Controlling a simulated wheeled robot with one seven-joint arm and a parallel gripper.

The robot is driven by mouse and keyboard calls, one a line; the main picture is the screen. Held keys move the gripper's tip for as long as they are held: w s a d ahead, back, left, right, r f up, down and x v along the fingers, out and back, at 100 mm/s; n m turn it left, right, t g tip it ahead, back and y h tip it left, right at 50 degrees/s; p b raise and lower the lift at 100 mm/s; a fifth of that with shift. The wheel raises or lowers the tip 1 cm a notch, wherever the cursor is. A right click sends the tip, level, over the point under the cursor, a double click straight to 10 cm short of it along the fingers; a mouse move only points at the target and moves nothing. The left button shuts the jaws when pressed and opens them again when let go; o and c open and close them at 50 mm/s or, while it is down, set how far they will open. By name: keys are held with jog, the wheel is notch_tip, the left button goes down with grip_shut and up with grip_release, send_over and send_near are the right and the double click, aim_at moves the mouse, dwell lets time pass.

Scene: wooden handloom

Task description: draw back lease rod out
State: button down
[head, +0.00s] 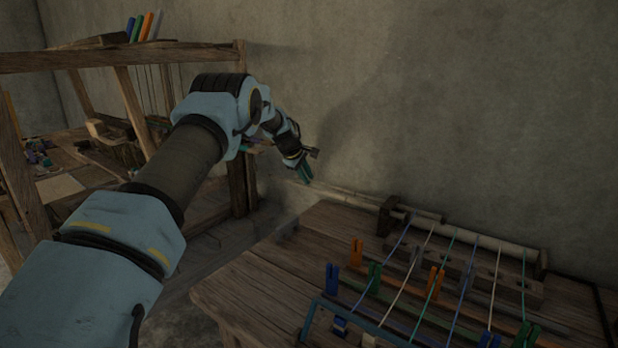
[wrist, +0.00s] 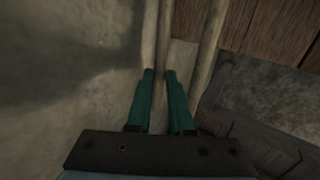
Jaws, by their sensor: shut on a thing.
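My gripper (head: 307,175) is out past the left end of the table, close to the wall. In the wrist view its two green fingers (wrist: 160,74) are closed on a pale round rod, which I take to be the back lease rod (wrist: 164,35). In the head view, a pale rod (head: 345,190) runs from near the fingers to the wooden block at the table's back left. A second pale rod (wrist: 212,40) lies to the right of the held one in the wrist view, apart from the fingers. The far ends of both are out of the wrist view.
The wooden table (head: 265,290) carries coloured cords, clips and a wooden end block (head: 388,214). The wall (head: 350,90) is close behind the gripper. A wooden loom frame (head: 125,56) stands at left behind my arm. A gap of floor lies between loom and table.

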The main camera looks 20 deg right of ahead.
jog(key=c, duration=0.8)
grip_release()
jog(key=b+v, duration=0.2)
jog(key=v, duration=0.8)
jog(key=shift+s+a+r, duration=0.15)
jog(key=shift+a+r, duration=0.05)
jog(key=shift+r, duration=0.1)
